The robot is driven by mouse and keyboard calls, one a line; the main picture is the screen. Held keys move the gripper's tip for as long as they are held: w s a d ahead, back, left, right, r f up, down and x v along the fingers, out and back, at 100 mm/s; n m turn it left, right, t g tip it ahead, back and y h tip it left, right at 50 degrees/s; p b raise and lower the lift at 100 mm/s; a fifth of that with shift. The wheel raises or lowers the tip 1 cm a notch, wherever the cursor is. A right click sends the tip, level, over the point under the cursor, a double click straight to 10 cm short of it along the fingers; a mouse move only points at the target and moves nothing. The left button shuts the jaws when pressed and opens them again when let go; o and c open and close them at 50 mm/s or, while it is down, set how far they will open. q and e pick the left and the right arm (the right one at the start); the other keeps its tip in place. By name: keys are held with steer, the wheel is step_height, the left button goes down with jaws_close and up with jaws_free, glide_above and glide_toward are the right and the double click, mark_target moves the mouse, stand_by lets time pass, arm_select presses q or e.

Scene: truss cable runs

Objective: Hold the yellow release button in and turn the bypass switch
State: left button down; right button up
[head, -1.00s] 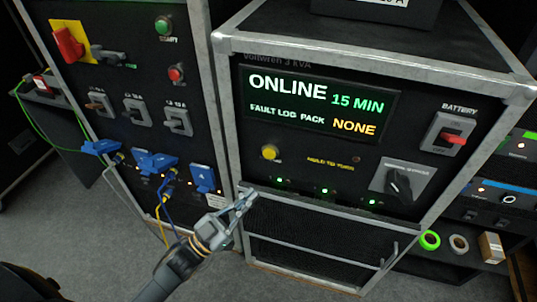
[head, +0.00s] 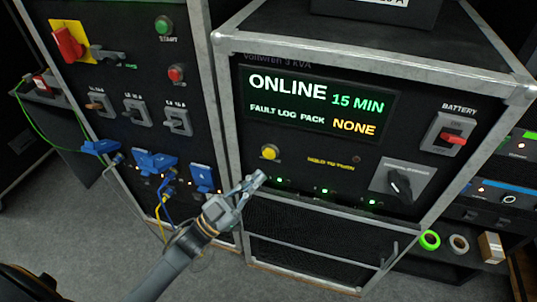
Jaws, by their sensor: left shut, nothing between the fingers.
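The round yellow release button (head: 270,152) sits low on the left of the UPS front panel, under the lit display. The bypass switch (head: 401,186) is a black rotary knob on a grey plate at the panel's lower right; its handle is tilted from upright. My left gripper (head: 258,178) is shut and empty. Its tips are just below and slightly left of the yellow button in the picture, with a small gap to it. My right gripper does not show.
The display (head: 315,105) reads ONLINE, 15 MIN, fault log pack NONE. A red battery switch (head: 452,138) is at the upper right of the panel. A metal-edged rack with breakers and blue connectors (head: 155,162) stands to the left. Grey floor (head: 90,240) is open in front.

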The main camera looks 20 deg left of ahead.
mark_target(269, 154)
arm_select(q)
steer(key=shift+w, duration=2.15)
steer(key=shift+w, duration=0.4)
